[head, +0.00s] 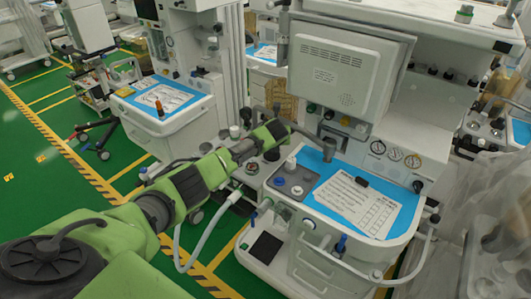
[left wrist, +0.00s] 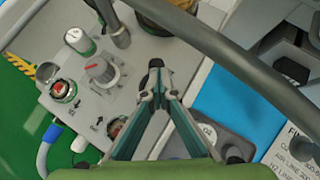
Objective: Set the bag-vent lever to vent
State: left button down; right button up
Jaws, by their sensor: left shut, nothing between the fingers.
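My left gripper (left wrist: 156,78) is shut and empty in the left wrist view. Its tips are above the side panel (left wrist: 128,92) of the anaesthesia machine, right of a grey knob with a red mark (left wrist: 102,70). That knob looks like the bag-vent lever, but its labels are too small to read, so its setting cannot be told. Tips and knob appear apart. In the head view my left arm reaches to the left side of the front machine (head: 300,250), and its hand hides most of the panel. My right gripper is not in view.
A thick grey tube (left wrist: 225,60) crosses close to the fingers in the left wrist view. A blue worktop with a printed sheet (head: 355,205) lies right. A second machine (head: 168,110) stands behind left.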

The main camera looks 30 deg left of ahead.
pick_arm(q)
jog(key=shift+w+d+f+g, duration=0.1)
jog(key=shift+w+f+g, duration=0.05)
jog(key=shift+w+g, duration=0.4)
jog(key=shift+w, duration=0.15)
jog(key=shift+r+p, duration=0.7)
jog(key=shift+r, duration=0.2)
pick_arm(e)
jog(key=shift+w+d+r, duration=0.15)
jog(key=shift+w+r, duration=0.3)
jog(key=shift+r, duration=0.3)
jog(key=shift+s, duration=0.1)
